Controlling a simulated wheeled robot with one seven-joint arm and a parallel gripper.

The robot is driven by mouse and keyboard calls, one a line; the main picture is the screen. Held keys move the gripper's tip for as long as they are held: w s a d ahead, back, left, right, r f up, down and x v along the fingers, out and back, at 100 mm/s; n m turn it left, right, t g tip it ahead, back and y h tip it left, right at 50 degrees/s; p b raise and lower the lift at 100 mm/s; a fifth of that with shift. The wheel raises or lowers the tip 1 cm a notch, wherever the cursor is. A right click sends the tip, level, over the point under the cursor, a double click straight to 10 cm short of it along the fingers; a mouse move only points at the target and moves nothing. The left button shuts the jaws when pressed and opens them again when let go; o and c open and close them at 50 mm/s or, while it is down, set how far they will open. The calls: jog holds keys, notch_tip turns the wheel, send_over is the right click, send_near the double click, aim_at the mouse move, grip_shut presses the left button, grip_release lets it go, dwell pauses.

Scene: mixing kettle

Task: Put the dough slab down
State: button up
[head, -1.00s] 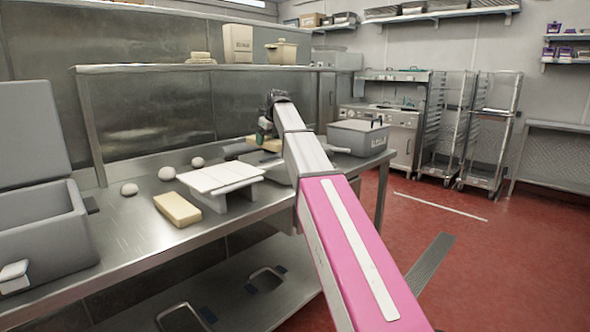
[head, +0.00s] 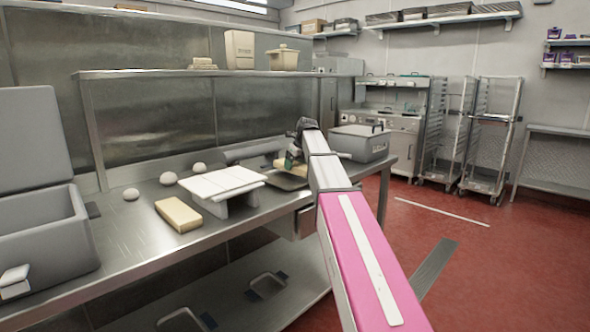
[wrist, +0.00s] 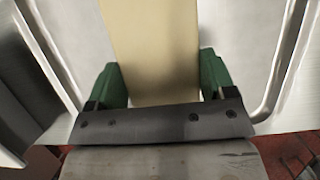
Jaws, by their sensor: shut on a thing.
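A pale yellow dough slab (head: 284,164) is held in my gripper (head: 292,158), above a dark flat tray (head: 287,183) on the steel bench. In the wrist view the slab (wrist: 152,42) runs up from between the green fingers of my gripper (wrist: 158,68), which are shut on its sides. Below it are a pale metal surface and its raised rims (wrist: 290,65). I cannot tell whether the slab touches the tray. My arm hides part of the tray in the head view.
Another pale slab (head: 178,214) lies on the bench (head: 135,240). A white board on a stand (head: 221,183) is left of the tray, and a lidded grey box (head: 359,144) is to the right. Dough balls (head: 168,178) lie behind. An open grey bin (head: 40,240) is at left.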

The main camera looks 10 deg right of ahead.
jog(key=shift+f, duration=1)
jog(key=shift+f, duration=0.1)
jog(key=o, duration=1.3)
jog(key=v, duration=1.2)
jog(key=shift+w+r, duration=0.1)
jog(key=shift+r, duration=0.1)
